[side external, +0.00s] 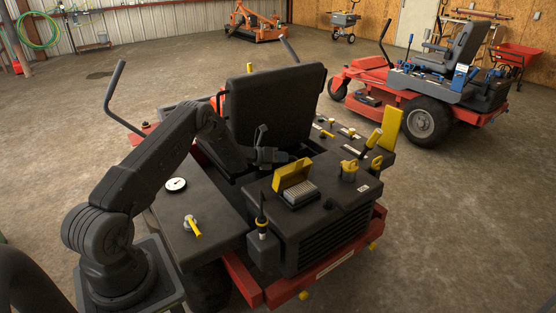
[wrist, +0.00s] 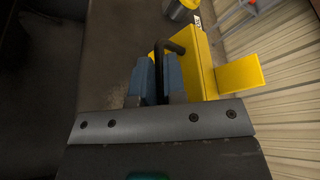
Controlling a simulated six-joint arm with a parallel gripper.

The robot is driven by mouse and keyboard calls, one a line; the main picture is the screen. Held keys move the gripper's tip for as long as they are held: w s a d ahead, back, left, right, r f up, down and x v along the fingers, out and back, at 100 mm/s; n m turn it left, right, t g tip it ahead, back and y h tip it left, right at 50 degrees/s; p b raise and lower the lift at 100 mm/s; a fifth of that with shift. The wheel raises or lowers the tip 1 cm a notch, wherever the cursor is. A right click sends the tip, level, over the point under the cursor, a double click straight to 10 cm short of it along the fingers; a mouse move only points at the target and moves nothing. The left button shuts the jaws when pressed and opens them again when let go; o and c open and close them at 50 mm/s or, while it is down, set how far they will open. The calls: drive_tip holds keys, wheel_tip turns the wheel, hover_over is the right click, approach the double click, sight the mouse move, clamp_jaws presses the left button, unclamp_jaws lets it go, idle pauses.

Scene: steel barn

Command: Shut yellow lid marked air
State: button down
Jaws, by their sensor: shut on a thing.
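The yellow lid (side external: 291,174) stands tilted open over a box with a pale pleated filter (side external: 299,194) on the mower's rear deck. No "air" marking is readable. My gripper (side external: 280,157) is behind the raised lid in the side view, and its fingertips are partly hidden. In the wrist view, the two blue-grey fingers of my gripper (wrist: 157,78) are closed around a bent black handle (wrist: 174,46). The handle lies against the yellow lid (wrist: 207,70).
A black seat (side external: 275,100) rises behind my gripper. A yellow-collared stalk (side external: 262,222), yellow caps (side external: 349,170) and an upright yellow panel (side external: 390,129) stand around the deck. A second red mower (side external: 425,85) is farther back. Open concrete floor lies to the right.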

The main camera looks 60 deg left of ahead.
drive_tip(key=shift+m+y, duration=0.4)
drive_tip(key=shift+m, duration=0.4)
drive_tip(key=d, duration=0.8)
drive_tip(key=shift+s+d+r, duration=0.1)
drive_tip(key=shift+d+r, duration=0.2)
drive_tip(key=shift+d+f+m+y, duration=0.2)
drive_tip(key=shift+d+m+y, duration=0.15)
drive_tip(key=shift+d, duration=0.2)
drive_tip(key=shift+d+f+m+y, duration=0.15)
drive_tip(key=shift+d+m+y, duration=0.1)
drive_tip(key=shift+d+m, duration=0.25)
drive_tip(key=shift+d+f+m+g+y, duration=0.15)
drive_tip(key=shift+d+f+m+y, duration=0.25)
drive_tip(key=shift+d+m, duration=0.15)
drive_tip(key=shift+d+f+m+g+y, duration=0.15)
drive_tip(key=shift+d+f+m+y, duration=0.25)
drive_tip(key=shift+d, duration=0.2)
drive_tip(key=c, duration=1.2)
unclamp_jaws()
drive_tip(key=shift+r, duration=0.15)
drive_tip(key=v, duration=1.3)
drive_tip(key=shift+s+r, duration=0.1)
drive_tip(key=shift+s, duration=0.25)
